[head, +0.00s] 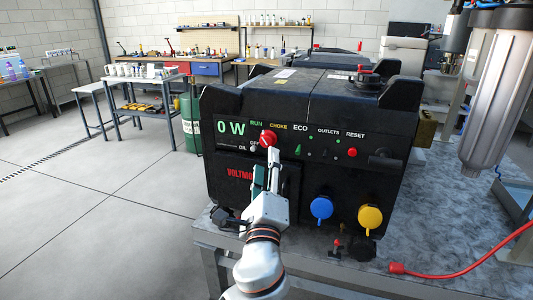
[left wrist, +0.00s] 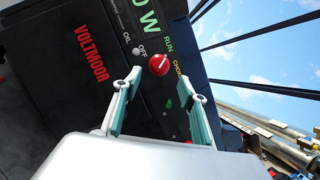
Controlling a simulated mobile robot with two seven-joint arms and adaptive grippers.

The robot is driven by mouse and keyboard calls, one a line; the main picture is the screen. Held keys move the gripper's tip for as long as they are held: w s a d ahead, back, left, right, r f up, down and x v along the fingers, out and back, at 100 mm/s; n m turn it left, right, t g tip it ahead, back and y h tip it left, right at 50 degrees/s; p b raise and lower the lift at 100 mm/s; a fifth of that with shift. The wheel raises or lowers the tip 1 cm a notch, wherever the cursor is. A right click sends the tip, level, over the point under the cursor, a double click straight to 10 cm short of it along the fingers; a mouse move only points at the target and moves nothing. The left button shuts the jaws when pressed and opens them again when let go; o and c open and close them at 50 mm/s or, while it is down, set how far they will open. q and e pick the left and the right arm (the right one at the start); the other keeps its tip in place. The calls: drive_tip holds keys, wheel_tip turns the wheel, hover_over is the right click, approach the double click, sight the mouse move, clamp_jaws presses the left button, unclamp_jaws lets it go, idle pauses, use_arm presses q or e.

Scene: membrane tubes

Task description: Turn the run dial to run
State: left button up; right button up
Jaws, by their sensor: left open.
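The red run dial (head: 268,138) is on the upper front panel of a black generator (head: 340,185), near the words RUN, CHOKE and OFF. It also shows in the left wrist view as a red knob (left wrist: 159,64) with a pale line across it. My left gripper (head: 266,160) is just below the dial in the head view. In the left wrist view its two fingers (left wrist: 165,92) are spread apart, with the dial beyond their tips and between them. I cannot tell whether a finger touches the dial. My right gripper is not in view.
The generator stands on a grey metal table (head: 440,220). Its front has a green switch (head: 298,149), a red reset button (head: 351,152), a blue cap (head: 321,207) and a yellow cap (head: 370,219). A red cable (head: 450,268) lies at right. A green cylinder (head: 190,125) stands left.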

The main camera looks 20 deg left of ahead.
use_arm(q)
drive_tip(key=v, duration=0.5)
drive_tip(key=shift+s+d+f, duration=0.1)
drive_tip(key=shift+s, duration=0.05)
drive_tip(key=s+f+n+g+h, duration=0.2)
drive_tip(key=f+n+g+h, duration=0.1)
drive_tip(key=f, duration=1)
drive_tip(key=s+f+n+g+h, duration=0.2)
drive_tip(key=s+f+n, duration=0.1)
drive_tip(key=f, duration=1)
drive_tip(key=s+a+f+n+g+h, duration=0.1)
drive_tip(key=s+a+f+n+g, duration=0.1)
drive_tip(key=s+f+n, duration=0.3)
drive_tip(key=s+a+f+n+g+h, duration=0.2)
drive_tip(key=s+f+n, duration=0.3)
drive_tip(key=s+f, duration=0.6)
wheel_tip(320, 180, down, 2)
drive_tip(key=shift+s+a+f+n+g, duration=0.15)
drive_tip(key=shift+f+n+g, duration=0.15)
drive_tip(key=shift+g, duration=0.1)
